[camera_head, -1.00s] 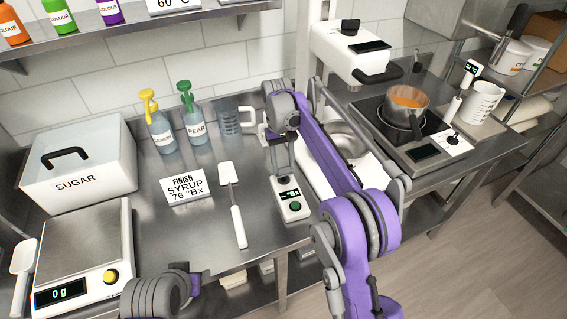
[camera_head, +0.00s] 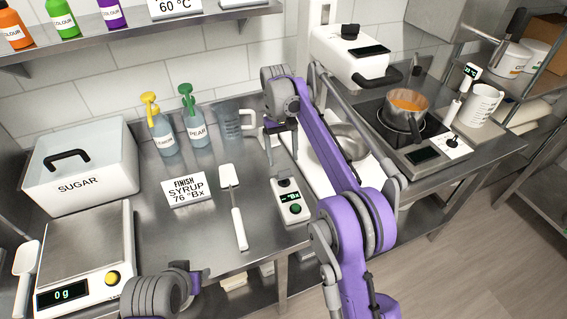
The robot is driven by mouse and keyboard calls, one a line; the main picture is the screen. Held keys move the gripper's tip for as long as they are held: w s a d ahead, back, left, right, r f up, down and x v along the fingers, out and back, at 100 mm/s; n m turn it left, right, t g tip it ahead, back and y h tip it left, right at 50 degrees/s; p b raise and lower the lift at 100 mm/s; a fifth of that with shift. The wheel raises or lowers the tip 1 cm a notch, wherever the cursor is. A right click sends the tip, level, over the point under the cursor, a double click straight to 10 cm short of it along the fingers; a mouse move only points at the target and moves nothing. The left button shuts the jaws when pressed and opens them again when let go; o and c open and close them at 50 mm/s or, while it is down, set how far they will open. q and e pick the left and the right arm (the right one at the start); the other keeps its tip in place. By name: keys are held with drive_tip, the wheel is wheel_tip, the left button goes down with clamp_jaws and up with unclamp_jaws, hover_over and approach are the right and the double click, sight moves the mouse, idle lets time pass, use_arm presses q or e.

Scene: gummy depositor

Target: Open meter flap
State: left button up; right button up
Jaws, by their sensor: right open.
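The meter (camera_head: 291,208) is a small white device on the steel counter, with a dark "°Bx" display and a green button. A dark part shows at its far end; I cannot tell whether this is the flap or whether the flap is up or down. My right gripper (camera_head: 283,152) is open, pointing down above and just behind the meter's far end. It looks apart from the meter and holds nothing that I can see. My left arm shows only as a link at the bottom edge, its gripper out of frame.
A clear jug (camera_head: 230,122) and two pump bottles (camera_head: 162,135) are behind. A white tray with a metal bowl (camera_head: 350,142) is close on the right, partly behind my right arm.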

use_arm(q)
drive_tip(key=shift+w+r+p, duration=0.65)
drive_tip(key=shift+w+r, duration=0.2)
drive_tip(key=shift+r, duration=0.3)
use_arm(e)
drive_tip(key=v, duration=0.6)
drive_tip(key=shift+w+r, duration=0.1)
drive_tip(key=shift+r, duration=0.05)
